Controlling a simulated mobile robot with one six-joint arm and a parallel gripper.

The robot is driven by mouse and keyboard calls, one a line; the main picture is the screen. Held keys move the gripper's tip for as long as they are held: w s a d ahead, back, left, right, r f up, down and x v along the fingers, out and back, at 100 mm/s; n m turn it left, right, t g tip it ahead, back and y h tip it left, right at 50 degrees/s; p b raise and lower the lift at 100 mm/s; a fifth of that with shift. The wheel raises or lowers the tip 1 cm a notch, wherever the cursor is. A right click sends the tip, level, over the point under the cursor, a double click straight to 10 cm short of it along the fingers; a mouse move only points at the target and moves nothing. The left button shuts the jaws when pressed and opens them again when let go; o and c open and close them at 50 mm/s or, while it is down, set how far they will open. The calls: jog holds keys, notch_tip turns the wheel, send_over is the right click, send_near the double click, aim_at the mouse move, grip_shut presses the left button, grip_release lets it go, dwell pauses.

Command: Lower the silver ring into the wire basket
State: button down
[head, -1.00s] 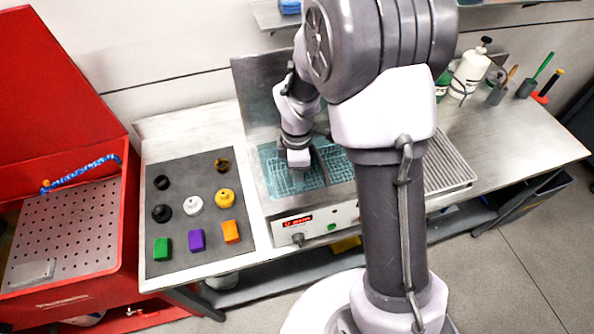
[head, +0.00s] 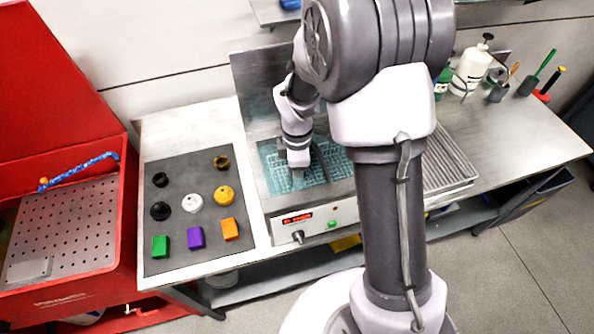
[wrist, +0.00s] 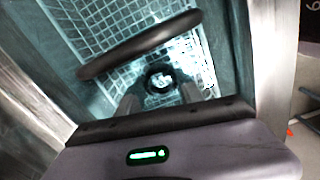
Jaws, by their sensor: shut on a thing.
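My gripper (wrist: 160,90) is shut on a small ring (wrist: 146,77), which looks dark with a bright centre in the wrist view. The wire basket (wrist: 105,15) is a pale mesh in the blue-lit tank, below the ring. A thick dark curved bar, seemingly the basket's handle (wrist: 140,46), crosses the wrist view beyond the ring. In the head view my gripper (head: 297,178) points down over the left part of the basket (head: 322,174). The ring cannot be made out there. I cannot tell the ring's height above the mesh.
A grey mat (head: 175,235) left of the tank holds several small coloured parts and blocks. A red cabinet (head: 128,230) stands at far left. A ribbed drain tray (head: 450,165) is to the right. Bottles (head: 472,68) and tools stand at the back right.

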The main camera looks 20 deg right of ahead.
jog(key=shift+f+b, duration=0.7)
jog(key=shift+f, duration=0.25)
dwell(0.3)
jog(key=c, duration=0.7)
grip_release()
jog(key=shift+r, duration=0.1)
notch_tip(320, 180, up, 17)
jog(key=p, duration=0.5)
jog(key=s+a+f+m+t+b, duration=0.1)
jog(key=s+m+t+b, duration=0.1)
jog(key=s+m+b, duration=0.4)
jog(key=s+a+f+m+t+y+b, duration=0.1)
jog(key=s+f+m+t+b, duration=0.1)
jog(key=s+m+b, duration=0.3)
jog(key=s+a+f+m+t+y+b, duration=0.1)
jog(key=s+a+f+m+b, duration=0.1)
jog(key=s+m+b, duration=0.4)
jog(key=shift+s+f+m+t+b, duration=0.2)
jog(key=shift+s+m, duration=0.3)
jog(key=shift+m, duration=0.3)
jog(key=shift+s+f+m+t+b, duration=0.1)
jog(key=shift+s+m+t+b, duration=0.1)
jog(key=shift+s+m, duration=0.45)
